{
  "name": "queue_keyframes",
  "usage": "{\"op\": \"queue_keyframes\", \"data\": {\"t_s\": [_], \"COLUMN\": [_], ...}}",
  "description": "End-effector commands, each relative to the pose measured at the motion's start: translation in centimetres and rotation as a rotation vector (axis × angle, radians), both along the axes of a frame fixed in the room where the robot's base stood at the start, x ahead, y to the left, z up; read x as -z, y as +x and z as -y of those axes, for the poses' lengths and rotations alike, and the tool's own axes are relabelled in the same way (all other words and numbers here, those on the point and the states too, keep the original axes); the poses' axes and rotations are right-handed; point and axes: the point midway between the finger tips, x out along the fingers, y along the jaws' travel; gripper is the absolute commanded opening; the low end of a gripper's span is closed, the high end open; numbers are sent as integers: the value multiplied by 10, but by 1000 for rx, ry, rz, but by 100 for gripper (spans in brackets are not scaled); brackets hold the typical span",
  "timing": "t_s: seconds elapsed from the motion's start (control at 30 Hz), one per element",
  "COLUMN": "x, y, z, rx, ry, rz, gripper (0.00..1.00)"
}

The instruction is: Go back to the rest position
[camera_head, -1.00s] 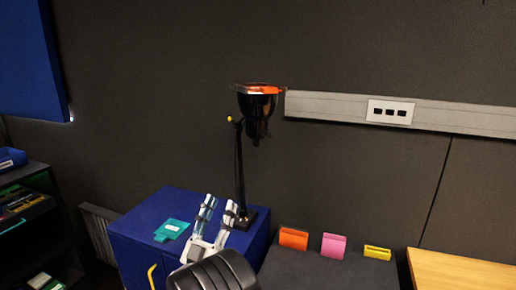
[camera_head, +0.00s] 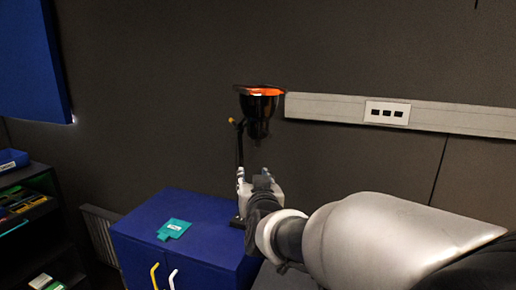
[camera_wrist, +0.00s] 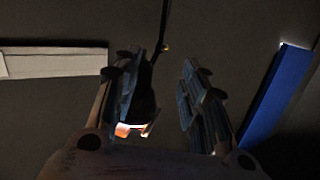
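My gripper (camera_head: 256,178) is in front of the black lamp's pole, above the right part of the blue cabinet, pointing away from the head camera. My arm reaches in from the lower right and hides part of the pole and base. In the wrist view my gripper (camera_wrist: 160,95) has its two fingers apart, with nothing held between them. The lamp's shade (camera_wrist: 142,105) shows upside down behind the left finger, its rim lit orange. I cannot tell the distance between finger and lamp.
The lamp (camera_head: 258,108) stands upright on the blue cabinet (camera_head: 200,208), beside a teal flat item (camera_head: 174,229). A wall trunking with sockets (camera_head: 387,112) runs behind at the right. Dark shelves (camera_head: 30,215) stand at the left. My arm hides the lower right.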

Motion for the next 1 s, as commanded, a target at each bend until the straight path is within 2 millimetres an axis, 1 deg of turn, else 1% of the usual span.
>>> {"op": "queue_keyframes", "data": {"t_s": [0.03, 0.07, 0.1, 0.17, 0.2, 0.27, 0.3, 0.37, 0.4, 0.47, 0.5, 0.6, 0.7, 0.77, 1.0], "x": [-2, 3, 10, 22, 31, 46, 56, 72, 82, 96, 104, 119, 128, 131, 131], "y": [-24, -38, -59, -93, -118, -158, -184, -224, -249, -283, -304, -344, -369, -377, -378], "z": [15, 21, 31, 45, 56, 72, 83, 98, 108, 120, 128, 141, 149, 151, 152], "rx": [-19, -32, -47, -60, -64, -63, -57, -41, -29, -7, 8, 43, 66, 74, 76], "ry": [-5, -10, -18, -33, -43, -61, -72, -87, -98, -109, -115, -126, -131, -134, -133], "rz": [-71, -122, -190, -294, -365, -472, -542, -643, -704, -788, -838, -936, -998, -1016, -1019], "gripper": [40, 40, 40, 40, 40, 40, 40, 40, 40, 40, 40, 40, 40, 40, 40]}}
